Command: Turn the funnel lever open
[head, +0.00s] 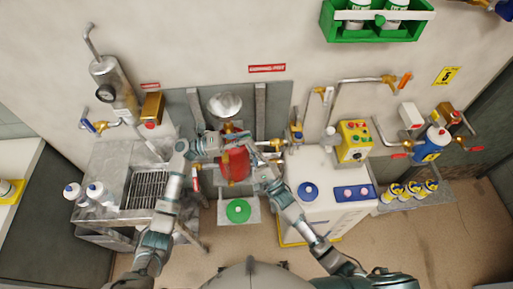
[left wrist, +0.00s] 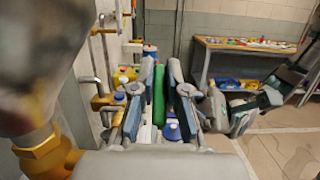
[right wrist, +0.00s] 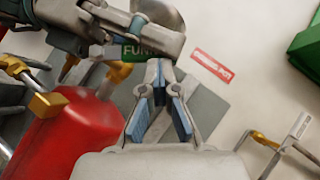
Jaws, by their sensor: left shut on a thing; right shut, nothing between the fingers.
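The metal funnel (head: 225,103) is above a brass fitting (head: 228,128) and the red tank (head: 235,165), which also fills the lower left of the right wrist view (right wrist: 65,135). My left gripper (head: 220,143) is at the pipework just below the funnel. In the left wrist view a green bar, seemingly the lever (left wrist: 159,95), is between its fingers. A green label reading "FUN" (right wrist: 135,52) is partly hidden behind the left gripper in the right wrist view. My right gripper (right wrist: 160,70) is shut and empty, right of the tank and close to the left gripper.
A white cabinet (head: 320,215) with a yellow button box (head: 354,140) is on the right. A steel sink bench (head: 105,185) is on the left. A green round pad (head: 238,211) is below the tank. Brass-fitted pipes run along the wall close to both arms.

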